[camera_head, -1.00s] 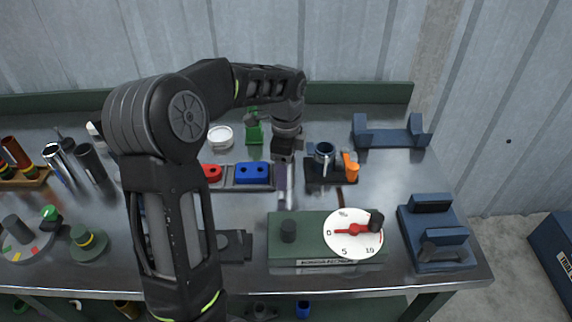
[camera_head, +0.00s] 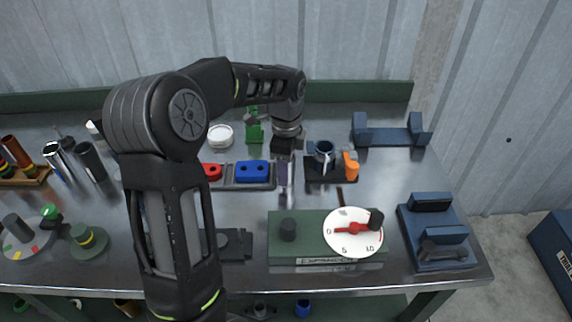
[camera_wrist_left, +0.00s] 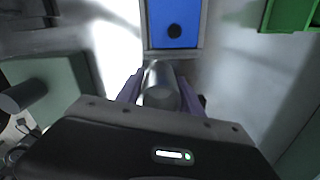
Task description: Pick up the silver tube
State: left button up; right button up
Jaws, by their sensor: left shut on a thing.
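My right gripper is not in view.
A green gauge box (camera_head: 290,250) with a white dial stands in front of the gripper. A dark fixture (camera_head: 330,172) with a metal ring and orange part is close on the right. A green block (camera_head: 255,132) and a white round dish (camera_head: 220,136) stand behind.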

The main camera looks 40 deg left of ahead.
pick_arm(q)
jog(key=c, duration=0.6)
notch_tip(320, 180, up, 10)
jog(key=shift+r, duration=0.1)
dwell(0.3)
dwell(0.5)
